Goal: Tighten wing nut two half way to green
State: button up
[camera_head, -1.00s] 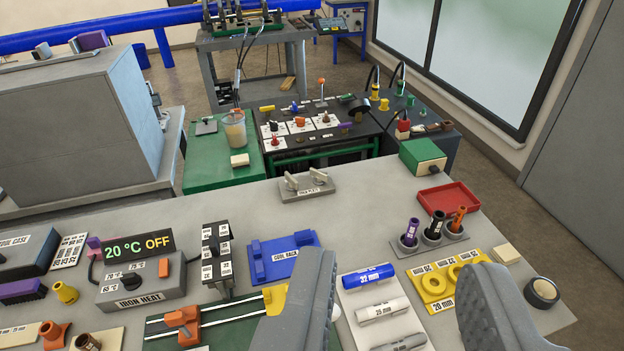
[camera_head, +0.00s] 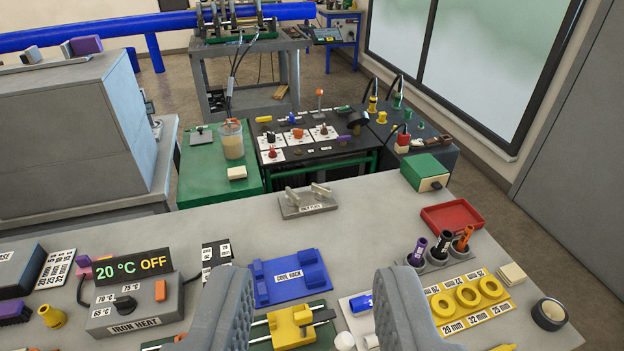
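The pipe clamp machine (camera_head: 241,40), with several upright frames, stands on a grey bench at the back, with a long blue pipe (camera_head: 85,60) running beside and behind it. It is small and cut off at the top edge. I cannot make out wing nut two or its green mark there. My gripper (camera_head: 315,285) is open and empty, its two grey padded fingers above the front of the near table, far from the clamp machine. The fingers hide parts of the things under them.
The near grey table holds an iron heater (camera_head: 135,308), a blue cool rack (camera_head: 288,278), a red tray (camera_head: 452,215), yellow rings (camera_head: 467,295) and a tape roll (camera_head: 549,313). A green table (camera_head: 205,172) and a black panel table (camera_head: 330,150) stand between it and the clamp machine.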

aim_at(322, 194)
jog(key=i, duration=0.9)
jog(key=z, duration=0.05)
